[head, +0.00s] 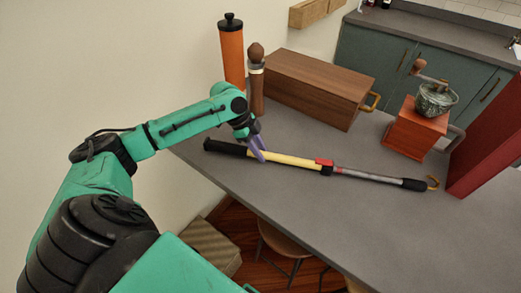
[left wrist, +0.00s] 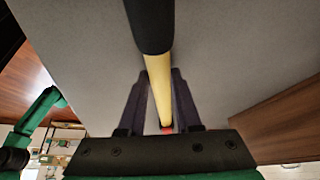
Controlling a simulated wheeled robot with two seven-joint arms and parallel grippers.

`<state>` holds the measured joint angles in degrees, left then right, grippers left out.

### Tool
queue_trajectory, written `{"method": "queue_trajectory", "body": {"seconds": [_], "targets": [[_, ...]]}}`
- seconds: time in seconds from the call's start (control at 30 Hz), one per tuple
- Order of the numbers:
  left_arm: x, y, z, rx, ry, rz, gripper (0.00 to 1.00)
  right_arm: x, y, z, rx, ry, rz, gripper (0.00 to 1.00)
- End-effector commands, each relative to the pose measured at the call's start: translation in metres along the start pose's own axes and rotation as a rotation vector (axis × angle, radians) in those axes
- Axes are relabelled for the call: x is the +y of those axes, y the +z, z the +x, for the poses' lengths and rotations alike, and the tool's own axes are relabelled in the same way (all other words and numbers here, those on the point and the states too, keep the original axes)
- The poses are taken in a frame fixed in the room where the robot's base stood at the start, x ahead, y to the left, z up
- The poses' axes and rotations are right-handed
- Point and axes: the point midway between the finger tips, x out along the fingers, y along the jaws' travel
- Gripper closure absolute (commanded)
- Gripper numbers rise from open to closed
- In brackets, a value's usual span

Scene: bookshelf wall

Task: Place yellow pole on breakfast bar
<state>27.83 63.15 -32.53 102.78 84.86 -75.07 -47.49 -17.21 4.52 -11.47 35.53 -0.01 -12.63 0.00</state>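The yellow pole (head: 295,160) lies lengthwise on the grey breakfast bar (head: 330,215). It has a black grip at its left end, a red collar, a grey shaft and a hook at the right end. My left gripper (head: 257,150) is at the yellow part beside the black grip. I cannot tell whether the pole is slightly lifted. My right gripper is not in view.
A wooden box (head: 310,85), an orange mill (head: 232,55) and a brown mill (head: 256,85) stand behind the pole. A coffee grinder (head: 415,130) and a dark red object (head: 495,135) are at the right. The bar's front is clear. A stool (head: 285,240) is below.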

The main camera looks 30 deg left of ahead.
Motion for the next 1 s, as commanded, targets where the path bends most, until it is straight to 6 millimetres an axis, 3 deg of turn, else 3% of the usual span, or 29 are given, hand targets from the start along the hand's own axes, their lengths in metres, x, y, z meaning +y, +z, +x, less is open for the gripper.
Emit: {"method": "queue_trajectory", "body": {"seconds": [0.03, 0.07, 0.47, 0.57, 0.8, 1.0], "targets": [[0.0, 0.0, 0.0, 0.0, 0.001, 0.0, 0.49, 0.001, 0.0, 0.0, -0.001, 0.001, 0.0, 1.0], [0.0, 0.0, 0.0, 0.0, 0.001, 0.0, 0.38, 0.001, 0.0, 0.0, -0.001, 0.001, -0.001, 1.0], [0.0, 0.0, -0.007, -0.001, 0.0, -0.001, 0.38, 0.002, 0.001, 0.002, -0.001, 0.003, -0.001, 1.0], [-0.001, 0.001, -0.026, -0.002, -0.002, 0.0, 0.38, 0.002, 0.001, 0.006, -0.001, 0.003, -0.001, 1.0], [-0.001, 0.0, -0.091, -0.001, -0.003, 0.0, 0.38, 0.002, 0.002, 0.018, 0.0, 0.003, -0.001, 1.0], [0.0, -0.001, -0.12, 0.0, 0.001, -0.001, 0.38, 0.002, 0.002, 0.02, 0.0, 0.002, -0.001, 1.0]]}}
